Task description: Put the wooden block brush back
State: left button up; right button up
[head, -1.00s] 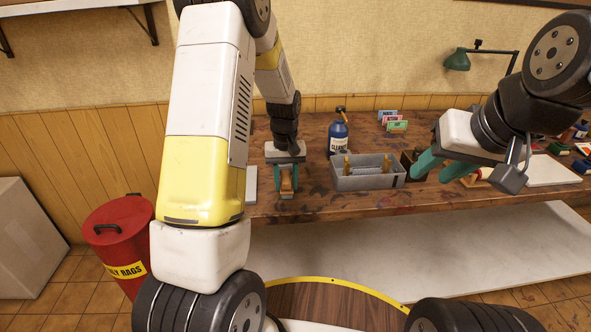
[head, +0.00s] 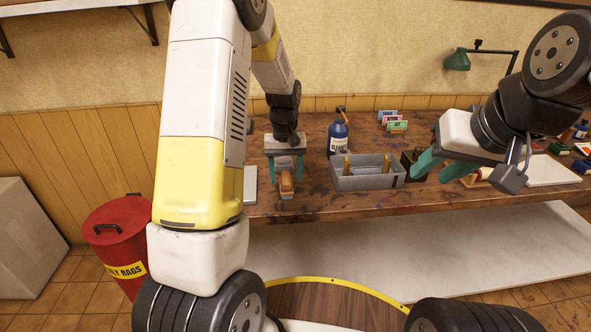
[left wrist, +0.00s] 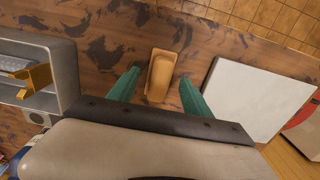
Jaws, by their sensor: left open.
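The wooden block brush (head: 287,186) lies on the workbench near its front edge, below my left gripper (head: 285,176). In the left wrist view the tan brush (left wrist: 160,75) shows between the two teal fingertips of the left gripper (left wrist: 158,80), with a gap on each side. The left gripper is open and empty. A grey open-top bin (head: 368,182) stands to the right of the brush with upright tan pieces inside; part of it shows in the left wrist view (left wrist: 68,72). My right gripper (head: 445,168) is open and empty above the bench, right of the bin.
A blue cleaner bottle (head: 338,136) stands behind the bin. A dark box (head: 413,165) is just right of it. A white flat panel (left wrist: 255,98) lies near the brush. A red rag can (head: 118,240) stands on the floor left of the bench (head: 320,208).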

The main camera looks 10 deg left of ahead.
aim_at(286, 177)
pick_arm(q)
notch_tip(286, 177, up, 9)
jog(key=s+r+m+t+h, duration=0.2)
jog(key=s+r+t, duration=0.1)
jog(key=s+r, duration=0.9)
jog(key=s+d+r+m+t, duration=0.1)
jog(key=s+d+t, duration=0.1)
jog(key=s, duration=1)
jog(key=shift+r+m+t, duration=0.2)
jog(key=shift+m+t, duration=0.2)
jog(key=shift+t, duration=0.2)
jog(key=shift+d, duration=0.15)
